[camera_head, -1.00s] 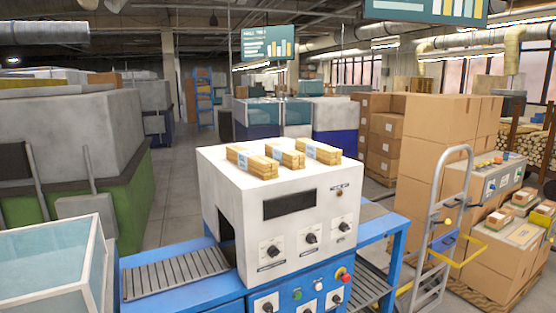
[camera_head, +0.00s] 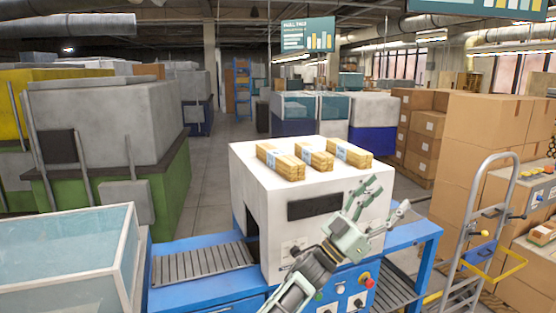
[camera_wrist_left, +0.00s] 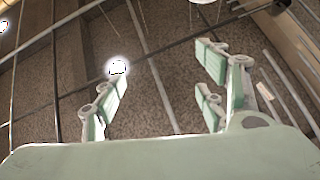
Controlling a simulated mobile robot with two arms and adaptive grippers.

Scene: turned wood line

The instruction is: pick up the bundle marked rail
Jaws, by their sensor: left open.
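Three pale wood bundles with light blue-white labels lie side by side on top of the white machine (camera_head: 255,200): a left bundle (camera_head: 283,164), a middle bundle (camera_head: 315,158) and a right bundle (camera_head: 350,154). The labels are too small to read, so I cannot tell which is marked rail. My left gripper (camera_head: 384,198) is open and empty, raised in front of the machine's front face, lower in the picture than the bundles. My right gripper is not in view.
A blue roller conveyor (camera_head: 205,263) runs through the machine. A glass-walled bin (camera_head: 65,255) stands at the front left. A hand truck (camera_head: 490,220) and stacked cartons (camera_head: 490,125) stand at the right. Knobs and buttons are on the machine's front.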

